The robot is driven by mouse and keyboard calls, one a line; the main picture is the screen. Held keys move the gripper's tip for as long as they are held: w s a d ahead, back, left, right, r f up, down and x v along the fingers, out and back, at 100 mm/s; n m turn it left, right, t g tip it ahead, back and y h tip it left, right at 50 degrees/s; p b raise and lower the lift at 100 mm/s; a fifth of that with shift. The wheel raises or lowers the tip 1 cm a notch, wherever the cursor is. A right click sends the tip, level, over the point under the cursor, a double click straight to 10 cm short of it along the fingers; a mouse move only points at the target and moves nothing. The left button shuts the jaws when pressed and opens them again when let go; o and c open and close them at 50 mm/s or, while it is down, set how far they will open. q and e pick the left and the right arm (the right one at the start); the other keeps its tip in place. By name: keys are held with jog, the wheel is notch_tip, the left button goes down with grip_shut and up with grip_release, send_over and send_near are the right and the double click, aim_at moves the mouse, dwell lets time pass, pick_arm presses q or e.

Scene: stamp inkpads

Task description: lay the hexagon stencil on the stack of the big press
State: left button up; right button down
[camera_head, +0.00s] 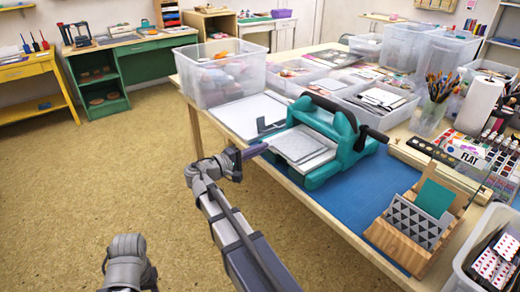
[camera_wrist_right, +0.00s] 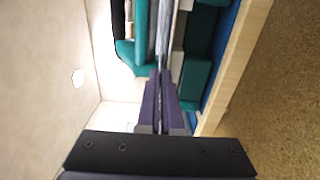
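The big teal press (camera_head: 352,150) stands on the worktable with a flat stack of light grey plates (camera_head: 312,158) on its near-left side. A thin grey sheet (camera_head: 297,143) lies over the stack; no hexagon pattern can be made out at this size. My right gripper (camera_head: 256,151) is level with the stack at its left edge. In the right wrist view its purple fingers (camera_wrist_right: 161,90) are close together, in line with the thin sheet edges (camera_wrist_right: 163,40). Whether they pinch a sheet cannot be made out. Only a part of my left arm shows, at bottom left; its gripper is not seen.
A wooden rack (camera_head: 398,257) holds a triangle-patterned grey sheet (camera_head: 414,222) and a teal sheet (camera_head: 434,198). Clear bins (camera_head: 222,90) stand behind and left of the press. The blue mat (camera_head: 375,187) is bare in front of the press. The table's edge (camera_head: 325,218) is near my right arm.

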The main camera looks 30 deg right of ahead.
jog(key=shift+f+b, duration=0.4)
jog(key=c, duration=1)
grip_release()
jog(key=shift+a, duration=0.1)
jog(key=shift+s+a, duration=0.2)
jog(key=shift+a, duration=2.2)
jog(key=a, duration=0.7)
jog(key=shift+s+a, duration=0.3)
jog(key=shift+a, duration=0.1)
